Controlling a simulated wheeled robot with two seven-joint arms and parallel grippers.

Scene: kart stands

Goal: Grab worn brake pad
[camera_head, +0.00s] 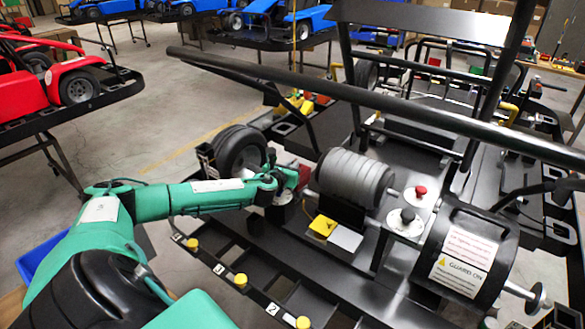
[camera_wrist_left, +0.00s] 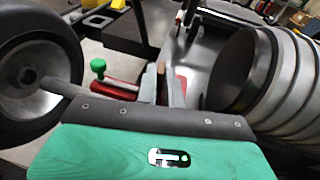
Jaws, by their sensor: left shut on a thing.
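My left gripper (camera_head: 290,180) reaches in from the left to the red brake caliper (camera_head: 304,174), between a black wheel and a ribbed grey drum. In the left wrist view, the fingers of my left gripper (camera_wrist_left: 155,88) are shut on a thin brownish-grey piece, which looks like the worn brake pad (camera_wrist_left: 160,69). Red caliper parts (camera_wrist_left: 112,89) show on both sides of the fingers, with a green knob (camera_wrist_left: 98,66) on the left. Most of the pad is hidden by the fingers, and I cannot tell whether it is clear of the caliper. My right gripper is not in view.
The black wheel (camera_head: 240,152) and ribbed drum (camera_head: 352,178) stand close on either side. A long dark bar (camera_head: 370,98) crosses above. A black cylinder marked "GUARD ON" (camera_head: 465,255) and red and black buttons (camera_head: 420,191) are at right. Open floor lies at left.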

